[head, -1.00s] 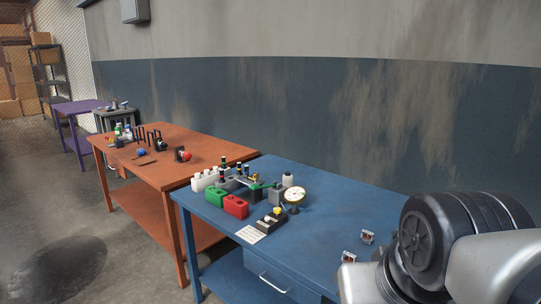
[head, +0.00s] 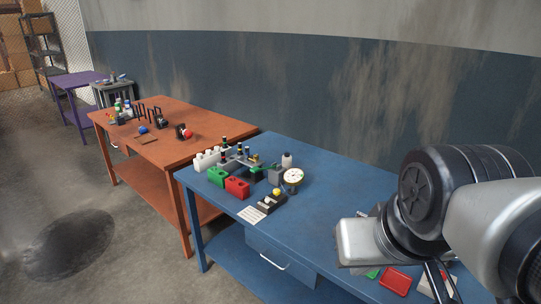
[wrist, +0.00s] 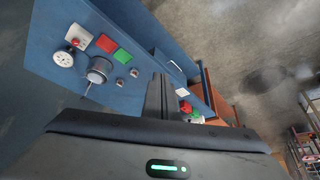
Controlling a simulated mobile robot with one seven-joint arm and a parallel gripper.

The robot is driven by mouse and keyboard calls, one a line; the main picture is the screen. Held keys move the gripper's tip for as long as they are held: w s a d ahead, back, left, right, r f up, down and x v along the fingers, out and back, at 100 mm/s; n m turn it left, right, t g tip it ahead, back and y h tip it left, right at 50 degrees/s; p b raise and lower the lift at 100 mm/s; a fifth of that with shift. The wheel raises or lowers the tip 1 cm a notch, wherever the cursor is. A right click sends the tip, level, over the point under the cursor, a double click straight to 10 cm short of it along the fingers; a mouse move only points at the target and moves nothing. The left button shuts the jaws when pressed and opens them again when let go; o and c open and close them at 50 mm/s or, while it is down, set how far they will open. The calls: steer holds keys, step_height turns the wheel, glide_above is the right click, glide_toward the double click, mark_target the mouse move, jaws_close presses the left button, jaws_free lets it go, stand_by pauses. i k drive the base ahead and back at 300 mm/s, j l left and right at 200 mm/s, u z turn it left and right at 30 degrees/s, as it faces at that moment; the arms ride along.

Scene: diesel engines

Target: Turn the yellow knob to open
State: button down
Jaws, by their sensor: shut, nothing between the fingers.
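A small yellow knob (head: 277,191) sits on a dark box (head: 271,200) on the blue table (head: 335,190) in the head view, left of the round gauge. I cannot make out which way it is turned. My gripper (head: 438,284) is at the lower right of the head view, over the right part of the blue table, well apart from the knob. In the wrist view my gripper (wrist: 157,82) shows dark fingers together with nothing between them. I cannot make out the yellow knob in the wrist view.
A gauge (head: 293,176), a red block (head: 237,187), a green block (head: 217,176) and white bottles crowd around the knob. An orange table (head: 190,150) stands to the left. The blue table's middle is mostly clear.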

mark_target(276, 192)
steer(key=i+j+z, duration=0.15)
steer(key=z, duration=0.3)
steer(key=i+j+z, duration=0.1)
steer(key=j+z, duration=0.2)
steer(key=z, duration=0.15)
steer(key=i+j+z, duration=0.2)
steer(key=j, duration=0.35)
steer(key=j+z, duration=0.2)
steer(key=j, duration=0.35)
steer(key=i+j, duration=0.1)
steer(key=j, duration=1.15)
steer(key=i+j, duration=0.15)
steer(key=j, duration=0.5)
steer(key=i+z, duration=0.05)
